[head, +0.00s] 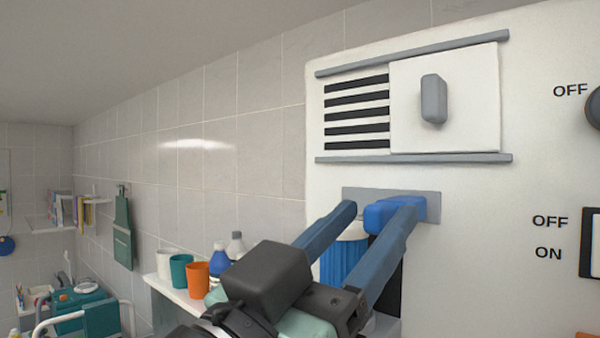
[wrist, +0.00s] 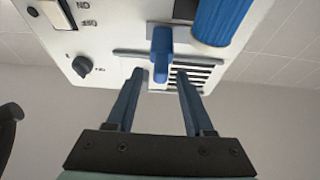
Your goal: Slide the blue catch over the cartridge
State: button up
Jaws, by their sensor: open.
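The blue catch (head: 380,216) sits on a grey plate (head: 433,205) on the white panel, and also shows in the wrist view (wrist: 161,42). The ribbed blue cartridge (head: 343,262) stands upright below and left of the catch, partly hidden by my gripper. In the wrist view, which is upside down, the cartridge (wrist: 221,18) is to the right of the catch, apart from it. My gripper (head: 378,210) is open at the plate. Its fingertips (wrist: 160,73) are on either side of the catch's protruding part, with a gap showing on each side.
Above is a slatted vent (head: 357,112) half covered by a white sliding plate (head: 465,110) with a grey knob (head: 433,99), between two grey rails. A dial (head: 594,106) and a switch (head: 591,243) are at right. A shelf with cups (head: 197,277) is at left.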

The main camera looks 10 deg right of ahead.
jog(key=shift+p+x, duration=0.45)
jog(key=shift+x, duration=0.9)
grip_shut()
dwell(0.4)
